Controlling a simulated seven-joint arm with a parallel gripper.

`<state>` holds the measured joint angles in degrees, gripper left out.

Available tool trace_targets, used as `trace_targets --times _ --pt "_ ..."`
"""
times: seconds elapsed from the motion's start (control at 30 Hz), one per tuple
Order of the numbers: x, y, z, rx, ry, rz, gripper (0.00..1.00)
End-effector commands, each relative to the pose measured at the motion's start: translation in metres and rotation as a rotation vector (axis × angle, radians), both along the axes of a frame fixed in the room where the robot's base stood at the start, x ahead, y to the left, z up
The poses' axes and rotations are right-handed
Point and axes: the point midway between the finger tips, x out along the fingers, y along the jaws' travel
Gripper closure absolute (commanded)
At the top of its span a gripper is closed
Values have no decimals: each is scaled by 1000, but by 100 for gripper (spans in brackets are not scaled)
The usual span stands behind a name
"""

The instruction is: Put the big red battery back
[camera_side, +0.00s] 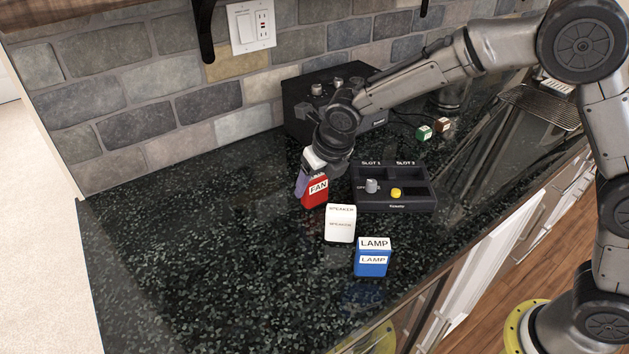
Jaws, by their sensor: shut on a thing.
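The red battery-like block (316,195), labelled FAN, is at the left of the black slot box, upright or nearly so. My gripper (309,177) points down and is shut on the red block at its upper part. The fingers partly hide its top and left side. I cannot tell whether its bottom touches the counter. The black box (410,206) has labels SLOT 1 and SLOT 2, a grey knob (371,186) and a yellow button (396,193). Its slot recesses look dark, and I see no block standing in them.
A white SPEAKER block (340,224) and a blue LAMP block (372,258) stand in front. A larger black unit (300,112) with knobs is behind my gripper. Small green (424,132) and brown (443,125) cubes lie at the back right. The left counter (190,240) is clear.

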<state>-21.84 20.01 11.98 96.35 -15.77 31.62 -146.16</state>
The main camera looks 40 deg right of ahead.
Motion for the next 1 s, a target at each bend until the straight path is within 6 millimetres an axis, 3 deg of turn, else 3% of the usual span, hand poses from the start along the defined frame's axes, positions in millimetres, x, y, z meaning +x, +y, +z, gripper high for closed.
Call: trace_targets --times 0.27,0.3,0.43,0.77,1.0 --pt "0 0 -2 0 -1 0 100" --pt "0 0 -3 0 0 0 28" --pt "0 0 -2 0 0 0 4" --pt "0 0 -1 0 -1 0 3" --pt "-10 1 29 3 -6 0 3"
